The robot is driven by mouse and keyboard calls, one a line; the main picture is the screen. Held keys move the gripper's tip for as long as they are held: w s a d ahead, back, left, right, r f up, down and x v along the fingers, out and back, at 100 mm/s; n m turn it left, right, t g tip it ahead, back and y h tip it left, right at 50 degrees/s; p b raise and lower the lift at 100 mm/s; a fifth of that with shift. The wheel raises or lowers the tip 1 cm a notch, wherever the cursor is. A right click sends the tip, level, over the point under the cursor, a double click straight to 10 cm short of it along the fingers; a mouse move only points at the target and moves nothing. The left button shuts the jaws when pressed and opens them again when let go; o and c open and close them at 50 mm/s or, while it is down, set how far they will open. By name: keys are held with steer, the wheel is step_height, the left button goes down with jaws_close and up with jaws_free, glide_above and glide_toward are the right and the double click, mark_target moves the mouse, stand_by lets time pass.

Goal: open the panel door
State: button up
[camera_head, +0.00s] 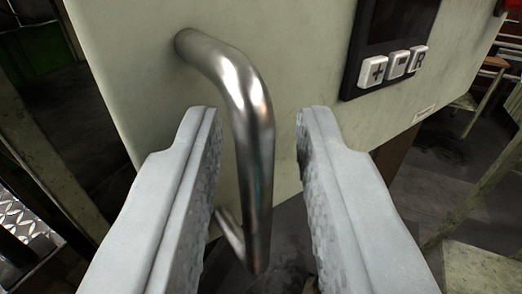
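The panel door (300,60) is a pale grey-green plate that fills the upper middle of the view. A bent shiny metal handle (252,130) stands out from its left part and runs downward. My gripper (254,125) is open, with one pale finger on each side of the handle. The handle lies between the fingers, closer to the left one, and a gap shows to the right finger. The lower end of the handle is partly hidden behind the left finger. I cannot see whether the door is shut at its edges.
A dark control unit (388,45) with white buttons (395,66) sits on the door at the upper right. Dark floor (430,165) and a stool-like frame (475,100) show at the right. Dark machine structure (50,110) stands at the left.

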mark_target(226, 90)
step_height(226, 90, up, 10)
steer(key=shift+r, duration=0.1)
stand_by(0.4)
steer(key=shift+g, duration=0.6)
steer(key=f, duration=0.2)
steer(key=w+f, duration=0.1)
steer(key=f, duration=0.2)
steer(key=w+f, duration=0.1)
steer(key=f, duration=0.1)
steer(key=shift+a+f, duration=0.4)
steer(key=shift+s+r, duration=0.1)
steer(key=shift+s, duration=0.05)
steer(key=s+d, duration=1.3)
steer(key=s, duration=0.1)
steer(key=shift+s+f, duration=0.35)
steer(key=shift+f, duration=0.05)
stand_by(0.8)
steer(key=shift+s, duration=0.1)
